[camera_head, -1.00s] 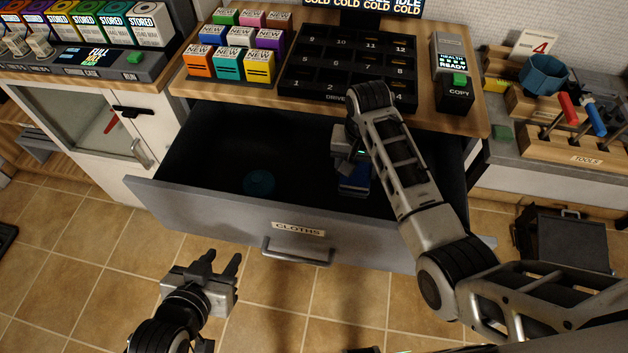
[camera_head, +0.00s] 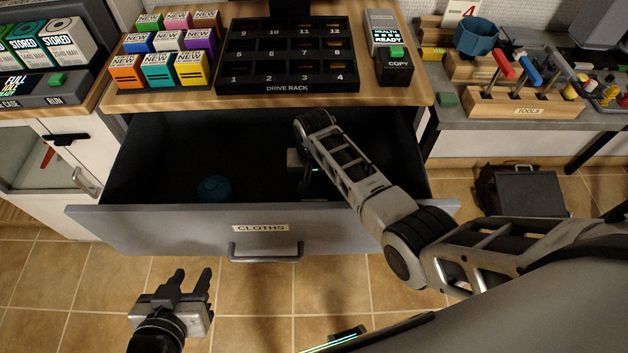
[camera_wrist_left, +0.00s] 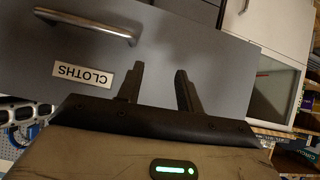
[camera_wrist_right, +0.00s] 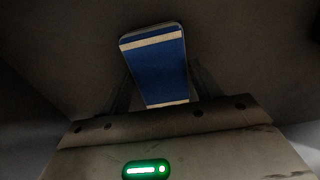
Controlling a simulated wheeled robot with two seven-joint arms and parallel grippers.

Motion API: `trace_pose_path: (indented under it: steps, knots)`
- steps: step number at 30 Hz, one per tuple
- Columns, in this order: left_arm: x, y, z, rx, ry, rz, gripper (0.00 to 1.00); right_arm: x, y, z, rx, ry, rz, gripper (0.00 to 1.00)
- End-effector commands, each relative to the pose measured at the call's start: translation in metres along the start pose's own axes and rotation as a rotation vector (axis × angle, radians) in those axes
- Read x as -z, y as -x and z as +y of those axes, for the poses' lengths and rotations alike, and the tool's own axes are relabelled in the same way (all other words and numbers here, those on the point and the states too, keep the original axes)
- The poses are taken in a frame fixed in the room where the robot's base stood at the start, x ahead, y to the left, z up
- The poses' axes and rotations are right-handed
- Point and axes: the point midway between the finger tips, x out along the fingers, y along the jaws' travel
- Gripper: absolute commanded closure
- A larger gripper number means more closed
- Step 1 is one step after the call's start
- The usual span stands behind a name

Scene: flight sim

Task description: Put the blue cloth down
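The blue cloth (camera_wrist_right: 158,68), a folded pad with pale bands, lies inside the open drawer (camera_head: 160,228) labelled CLOTHS. It is slightly tilted between the spread fingers of my right gripper (camera_wrist_right: 160,88); the right wrist view shows gaps beside it. In the head view my right gripper (camera_head: 308,180) is low in the drawer's right half, and the arm and shadow mostly hide the cloth. My left gripper (camera_head: 190,285) is open and empty in front of the drawer; its fingers also show in the left wrist view (camera_wrist_left: 158,85).
A round teal item (camera_head: 214,188) lies in the drawer's left part. A tool block (camera_head: 525,103) stands right. The drawer's middle is clear.

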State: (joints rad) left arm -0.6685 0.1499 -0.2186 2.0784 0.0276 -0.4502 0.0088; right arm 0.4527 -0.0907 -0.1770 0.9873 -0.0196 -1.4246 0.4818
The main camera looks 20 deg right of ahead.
Motion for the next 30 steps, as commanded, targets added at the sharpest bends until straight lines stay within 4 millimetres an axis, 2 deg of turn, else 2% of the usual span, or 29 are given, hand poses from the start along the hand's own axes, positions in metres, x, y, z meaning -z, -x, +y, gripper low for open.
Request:
trace_pose_path:
  steps: [9, 13, 17, 24, 30]
  knots:
    - [0.0, 0.0, 0.0, 0.001, 0.0, 0.0, 0.64, -0.001, 0.0, 0.0, 0.0, 0.0, -0.002, 0.19]
    - [0.003, 0.002, 0.0, 0.001, -0.001, 0.0, 0.64, 0.0, 0.008, 0.0, 0.001, 0.0, 0.0, 0.19]
    - [0.008, 0.006, 0.0, 0.004, -0.006, -0.002, 0.64, 0.0, 0.03, -0.001, 0.001, 0.0, 0.001, 0.19]
    - [0.006, 0.009, -0.001, 0.009, -0.012, -0.018, 0.64, 0.001, 0.081, -0.001, 0.001, 0.0, 0.002, 0.19]
    - [0.009, 0.009, -0.002, 0.013, -0.012, -0.012, 0.64, 0.0, 0.111, 0.0, 0.0, 0.0, 0.0, 0.19]
